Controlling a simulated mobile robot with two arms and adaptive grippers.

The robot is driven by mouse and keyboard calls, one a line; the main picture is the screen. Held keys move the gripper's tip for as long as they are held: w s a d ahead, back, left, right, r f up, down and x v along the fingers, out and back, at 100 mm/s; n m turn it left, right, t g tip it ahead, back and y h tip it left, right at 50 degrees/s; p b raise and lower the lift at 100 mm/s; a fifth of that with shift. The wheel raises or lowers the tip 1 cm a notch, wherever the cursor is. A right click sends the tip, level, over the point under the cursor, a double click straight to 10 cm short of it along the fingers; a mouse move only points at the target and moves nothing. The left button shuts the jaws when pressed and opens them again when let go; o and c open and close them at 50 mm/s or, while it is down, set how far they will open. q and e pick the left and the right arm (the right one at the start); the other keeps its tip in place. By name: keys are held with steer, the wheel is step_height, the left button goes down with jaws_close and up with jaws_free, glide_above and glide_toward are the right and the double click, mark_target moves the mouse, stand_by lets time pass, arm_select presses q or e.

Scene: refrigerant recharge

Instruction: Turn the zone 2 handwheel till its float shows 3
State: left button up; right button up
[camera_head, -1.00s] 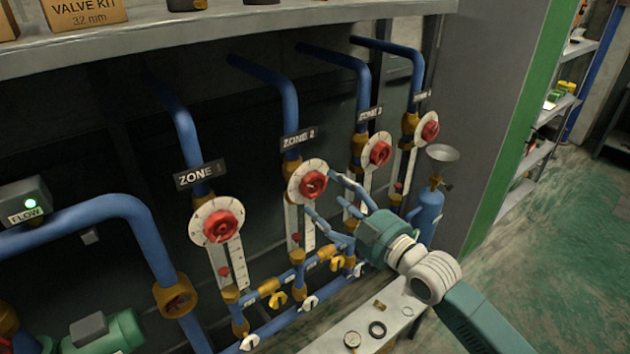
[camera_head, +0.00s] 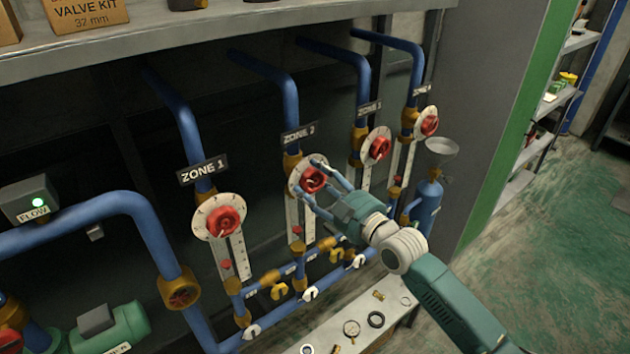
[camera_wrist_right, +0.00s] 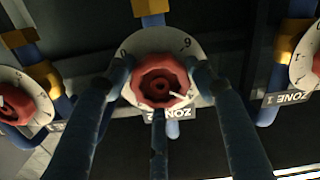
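The zone 2 handwheel (camera_head: 312,180) is a red knob on a white round dial, under a black "ZONE 2" plate (camera_head: 299,134). A white scale runs down below it, with a small red float (camera_head: 297,246); its numbers are too small to read. My right gripper (camera_head: 311,177) is at this handwheel, with its blue fingers spread around it. In the right wrist view the red handwheel (camera_wrist_right: 160,82) sits between the fingertips, with one finger at each side and one below. The fingers look open; contact with the rim cannot be told. My left gripper is out of view.
The zone 1 handwheel (camera_head: 222,221) is to the left; two similar red handwheels (camera_head: 377,148) are to the right. Blue pipes and small valves run below. A bench (camera_head: 335,318) with loose rings is in front. A blue cylinder (camera_head: 426,205) stands at right.

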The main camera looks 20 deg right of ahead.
steer(key=shift+r+m, duration=0.1)
steer(key=shift+m, duration=0.2)
steer(key=m, duration=0.3)
steer(key=shift+m+p, duration=0.3)
steer(key=shift+p, duration=0.1)
steer(key=shift+r+m, duration=0.1)
steer(key=shift+m, duration=1.9)
steer(key=o, duration=1.2)
steer(key=shift+c, duration=0.2)
